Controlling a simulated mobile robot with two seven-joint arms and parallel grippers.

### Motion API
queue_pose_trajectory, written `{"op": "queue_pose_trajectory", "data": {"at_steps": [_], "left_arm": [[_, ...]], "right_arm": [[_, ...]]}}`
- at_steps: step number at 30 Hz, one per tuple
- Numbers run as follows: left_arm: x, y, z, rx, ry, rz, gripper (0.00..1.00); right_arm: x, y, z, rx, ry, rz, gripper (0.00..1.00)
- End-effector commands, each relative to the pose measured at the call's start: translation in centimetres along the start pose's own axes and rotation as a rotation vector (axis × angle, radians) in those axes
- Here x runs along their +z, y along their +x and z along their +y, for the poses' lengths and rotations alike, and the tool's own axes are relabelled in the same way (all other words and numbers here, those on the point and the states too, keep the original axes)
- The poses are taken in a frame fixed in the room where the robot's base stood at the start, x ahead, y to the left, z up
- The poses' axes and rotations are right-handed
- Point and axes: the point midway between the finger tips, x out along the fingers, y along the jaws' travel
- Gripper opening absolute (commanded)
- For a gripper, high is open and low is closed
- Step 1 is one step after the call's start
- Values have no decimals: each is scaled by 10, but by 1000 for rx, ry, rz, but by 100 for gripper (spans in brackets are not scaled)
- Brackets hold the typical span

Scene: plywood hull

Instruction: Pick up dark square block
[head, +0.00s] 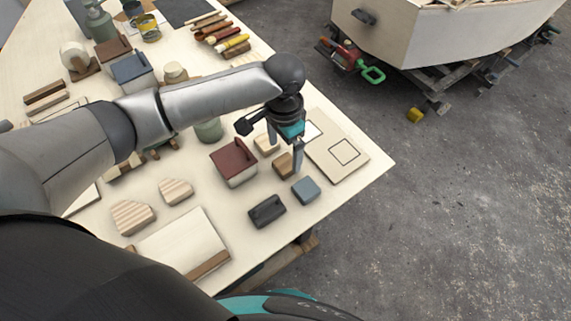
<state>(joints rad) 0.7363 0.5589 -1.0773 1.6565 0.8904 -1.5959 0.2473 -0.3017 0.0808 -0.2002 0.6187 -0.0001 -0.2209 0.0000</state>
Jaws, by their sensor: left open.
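A small dark brown square block (282,168) lies on the pale table near its right corner. My left gripper (285,158) points down over it with its fingers apart. One finger hangs at the block's right side and partly covers it, and the other is behind it. I cannot tell whether the fingers touch it. My right gripper is not in view.
Close by are a blue-grey block (306,190), a pale wood block (266,143), a black block (267,211) and a red-lidded box (233,162). A flat board with outlined squares (345,165) lies to the right. Tools and containers crowd the far table.

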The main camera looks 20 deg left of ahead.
Motion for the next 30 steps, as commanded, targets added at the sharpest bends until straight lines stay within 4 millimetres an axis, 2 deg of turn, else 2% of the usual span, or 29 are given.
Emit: {"op": "queue_pose_trajectory", "data": {"at_steps": [6, 9, 17, 30], "left_arm": [[-1, 35, 2, 1, -1, -4, 98], [-1, 44, 2, 1, -1, -2, 98], [-1, 47, 2, 0, 1, -1, 98], [-1, 46, 2, 0, 0, -1, 49]], "right_arm": [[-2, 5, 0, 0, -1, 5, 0], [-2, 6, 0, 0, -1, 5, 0], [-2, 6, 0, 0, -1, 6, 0], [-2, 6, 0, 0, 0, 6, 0]]}}
